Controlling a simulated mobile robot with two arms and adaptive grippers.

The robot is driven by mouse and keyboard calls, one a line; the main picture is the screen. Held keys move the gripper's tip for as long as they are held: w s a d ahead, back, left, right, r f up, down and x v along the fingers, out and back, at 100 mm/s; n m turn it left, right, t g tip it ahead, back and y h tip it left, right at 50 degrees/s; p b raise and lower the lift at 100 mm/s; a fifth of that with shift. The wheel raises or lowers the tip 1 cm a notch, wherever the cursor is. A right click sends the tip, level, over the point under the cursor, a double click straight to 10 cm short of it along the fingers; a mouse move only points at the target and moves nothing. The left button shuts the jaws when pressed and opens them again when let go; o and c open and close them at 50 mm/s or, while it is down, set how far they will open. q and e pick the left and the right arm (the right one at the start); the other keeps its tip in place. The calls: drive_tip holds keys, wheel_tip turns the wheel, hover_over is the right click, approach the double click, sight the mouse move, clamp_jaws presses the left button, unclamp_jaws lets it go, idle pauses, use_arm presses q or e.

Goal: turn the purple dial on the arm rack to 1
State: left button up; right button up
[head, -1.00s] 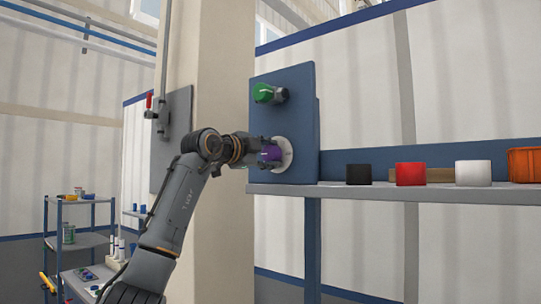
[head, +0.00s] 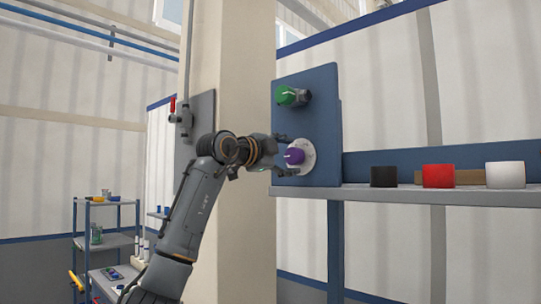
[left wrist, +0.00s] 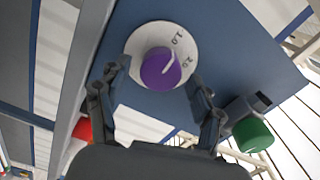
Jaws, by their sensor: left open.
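The purple dial (head: 295,156) sits on a round white plate on the blue panel of the rack (head: 318,120). In the left wrist view the purple dial (left wrist: 157,70) has a white pointer line toward the upper right. My left gripper (head: 284,155) is open just in front of the dial. In the left wrist view my left gripper (left wrist: 160,78) has its fingers apart on either side of the dial, with visible gaps. My right gripper is out of view.
A green knob (head: 290,96) sits above the purple dial on the same panel. A shelf (head: 420,194) to the right bears black (head: 383,176), red (head: 438,176) and white (head: 505,175) pieces. A beige pillar (head: 245,70) stands behind my left arm.

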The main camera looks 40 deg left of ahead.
use_arm(q)
drive_tip(key=s+a, duration=0.1)
drive_tip(key=s, duration=0.9)
